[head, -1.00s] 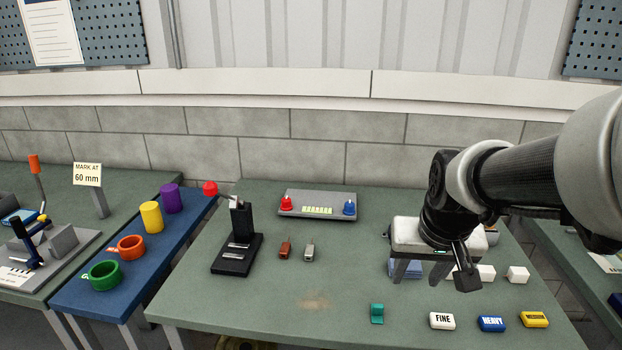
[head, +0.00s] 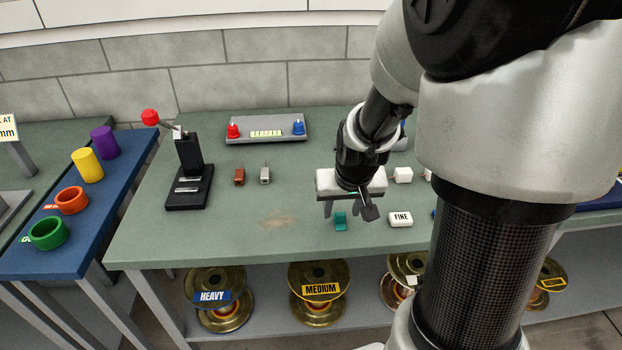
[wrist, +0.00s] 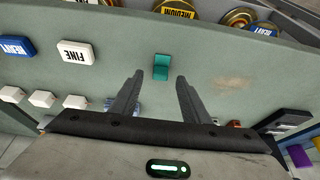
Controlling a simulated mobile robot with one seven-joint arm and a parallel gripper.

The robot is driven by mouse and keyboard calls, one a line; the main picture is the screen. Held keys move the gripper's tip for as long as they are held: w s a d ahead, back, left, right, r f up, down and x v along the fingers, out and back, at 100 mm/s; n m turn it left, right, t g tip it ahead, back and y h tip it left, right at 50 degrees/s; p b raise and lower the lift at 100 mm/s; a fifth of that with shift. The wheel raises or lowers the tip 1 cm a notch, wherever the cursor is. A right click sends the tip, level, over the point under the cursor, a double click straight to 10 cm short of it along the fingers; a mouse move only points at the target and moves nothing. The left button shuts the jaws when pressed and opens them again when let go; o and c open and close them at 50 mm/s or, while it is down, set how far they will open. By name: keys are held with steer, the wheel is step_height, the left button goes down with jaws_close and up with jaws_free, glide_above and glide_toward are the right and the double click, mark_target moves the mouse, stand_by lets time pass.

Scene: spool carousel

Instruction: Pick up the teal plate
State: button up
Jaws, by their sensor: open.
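The teal plate (head: 341,221) is a small teal piece lying on the green table near its front edge, left of the white FINE block. It also shows in the wrist view (wrist: 161,67), beyond the fingertips and roughly between their lines. My gripper (head: 346,208) is open and empty, just behind the plate in the head view. In the wrist view my gripper's two dark fingers (wrist: 159,75) are spread apart with bare table between them. I see no contact with the plate.
The white FINE block (head: 401,219) stands close to the right of the plate. A brown piece (head: 239,176) and a grey piece (head: 265,175) lie further left. The table (head: 290,195) is clear left of the plate. Brass spools (head: 318,292) sit on a shelf below.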

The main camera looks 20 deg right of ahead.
mark_target(340, 218)
steer(key=x, duration=0.2)
steer(key=shift+w+f, duration=0.1)
steer(key=shift+f, duration=0.2)
jaws_close()
